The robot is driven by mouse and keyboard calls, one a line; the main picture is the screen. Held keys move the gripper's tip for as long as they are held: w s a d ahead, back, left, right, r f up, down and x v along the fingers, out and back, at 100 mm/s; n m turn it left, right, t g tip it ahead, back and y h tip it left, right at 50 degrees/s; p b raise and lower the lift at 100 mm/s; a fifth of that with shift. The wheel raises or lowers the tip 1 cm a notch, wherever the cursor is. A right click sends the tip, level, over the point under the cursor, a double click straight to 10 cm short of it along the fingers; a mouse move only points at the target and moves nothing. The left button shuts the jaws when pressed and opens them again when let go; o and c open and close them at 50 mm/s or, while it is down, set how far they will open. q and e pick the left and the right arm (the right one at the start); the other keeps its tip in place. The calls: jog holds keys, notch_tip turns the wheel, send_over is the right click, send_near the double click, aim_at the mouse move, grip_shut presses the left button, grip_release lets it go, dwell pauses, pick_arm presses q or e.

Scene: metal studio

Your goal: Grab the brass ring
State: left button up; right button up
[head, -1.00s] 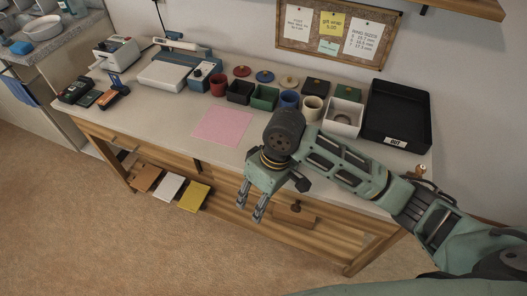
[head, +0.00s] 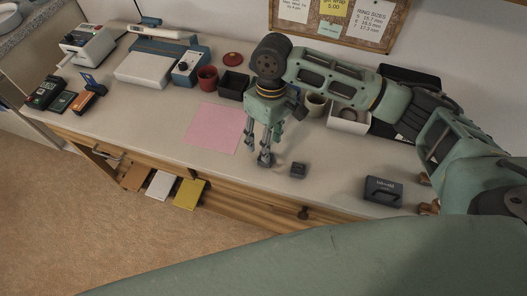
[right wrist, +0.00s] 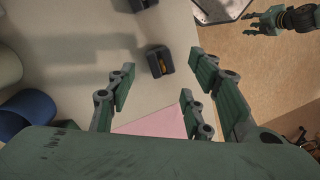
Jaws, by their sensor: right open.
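A small dark box (right wrist: 160,62) with a brass-coloured spot in it shows in the right wrist view; I cannot make out the ring's shape. In the head view a small dark object (head: 265,160), likely this box, is at my right gripper's fingertips. My right gripper (head: 262,146) points down over the table, open and empty. In the wrist view its fingers (right wrist: 160,80) are spread on both sides of the box, apart from it. A second small dark box (head: 298,170) sits to the right. A gripper (right wrist: 262,22), apparently my left, shows small in the wrist view.
A pink sheet (head: 214,128) lies left of my right gripper. A red cup (head: 207,78), a black bin (head: 235,84) and a white bin (head: 349,121) stand at the back. A dark labelled case (head: 383,190) stands at the right. The table's front middle is mostly clear.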

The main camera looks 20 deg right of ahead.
aim_at(260, 162)
jog(key=f, duration=0.3)
jog(key=shift+s+f+p, duration=0.2)
jog(key=shift+f+p, duration=0.05)
jog(key=shift+p, duration=0.1)
jog(key=shift+f, duration=1.1)
jog(key=c, duration=0.3)
pick_arm(q)
jog(key=shift+s+r, duration=0.2)
jog(key=shift+s, duration=0.55)
jog(key=shift+s+r, duration=0.15)
jog(key=shift+s, duration=0.6)
pick_arm(e)
jog(key=c, duration=0.6)
